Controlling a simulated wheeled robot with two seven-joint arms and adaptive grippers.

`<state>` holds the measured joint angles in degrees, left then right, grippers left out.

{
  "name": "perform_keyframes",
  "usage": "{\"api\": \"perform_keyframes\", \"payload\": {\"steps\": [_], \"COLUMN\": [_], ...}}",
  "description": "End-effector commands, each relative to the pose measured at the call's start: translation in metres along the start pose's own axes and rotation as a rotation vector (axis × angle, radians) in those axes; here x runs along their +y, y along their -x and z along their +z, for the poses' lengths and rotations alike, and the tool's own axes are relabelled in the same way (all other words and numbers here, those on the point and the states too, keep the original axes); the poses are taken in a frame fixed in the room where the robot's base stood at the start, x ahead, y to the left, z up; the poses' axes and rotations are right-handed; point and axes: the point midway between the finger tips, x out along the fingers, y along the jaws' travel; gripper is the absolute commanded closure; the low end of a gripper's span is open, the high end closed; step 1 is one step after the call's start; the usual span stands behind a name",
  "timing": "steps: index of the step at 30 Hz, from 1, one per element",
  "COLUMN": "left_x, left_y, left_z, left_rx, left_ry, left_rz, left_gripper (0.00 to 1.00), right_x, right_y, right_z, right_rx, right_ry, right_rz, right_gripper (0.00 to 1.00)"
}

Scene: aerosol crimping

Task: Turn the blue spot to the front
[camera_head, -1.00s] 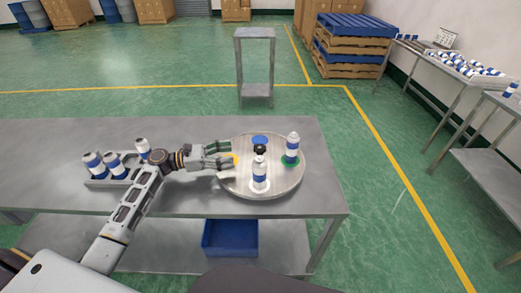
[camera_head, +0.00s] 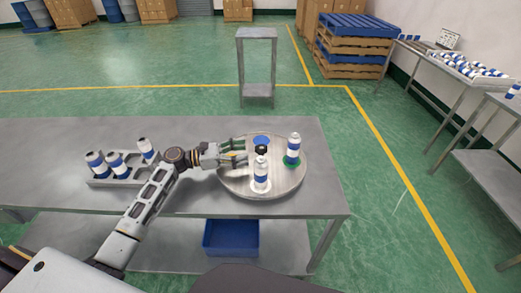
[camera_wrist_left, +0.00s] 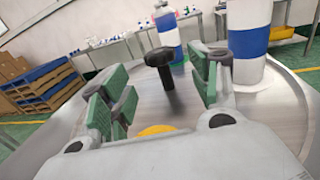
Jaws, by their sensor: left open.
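The round grey turntable (camera_head: 235,185) lies on the metal table. Its blue spot (camera_head: 261,139) is bare at the back edge, behind the black centre knob (camera_head: 261,150). One white-and-blue can (camera_head: 261,176) stands upright at the front; another can (camera_head: 293,150) stands upright on the green spot (camera_head: 291,163) at the right. My left gripper (camera_head: 243,152) is open above the turntable's left side. In the left wrist view the knob (camera_wrist_left: 161,64) shows ahead between its fingers, not gripped. The yellow spot (camera_wrist_left: 156,131) lies below the palm. My right gripper is out of view.
A grey rack (camera_head: 124,180) with several cans stands left of the turntable, behind my left forearm. A blue bin (camera_head: 231,238) sits on the lower shelf. The table's right edge is close beyond the turntable.

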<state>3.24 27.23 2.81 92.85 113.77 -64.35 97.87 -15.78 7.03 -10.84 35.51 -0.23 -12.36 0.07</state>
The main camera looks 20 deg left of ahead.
Motion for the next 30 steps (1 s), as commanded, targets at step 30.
{"api": "perform_keyframes", "payload": {"steps": [30], "left_x": [0.0], "left_y": [-0.074], "left_z": [0.0], "left_rx": [0.0], "left_ry": [0.0], "left_rz": [0.0], "left_gripper": [0.38], "right_x": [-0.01], "right_y": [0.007], "right_z": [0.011], "right_rx": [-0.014], "right_ry": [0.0], "right_rz": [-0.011], "right_gripper": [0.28]}}
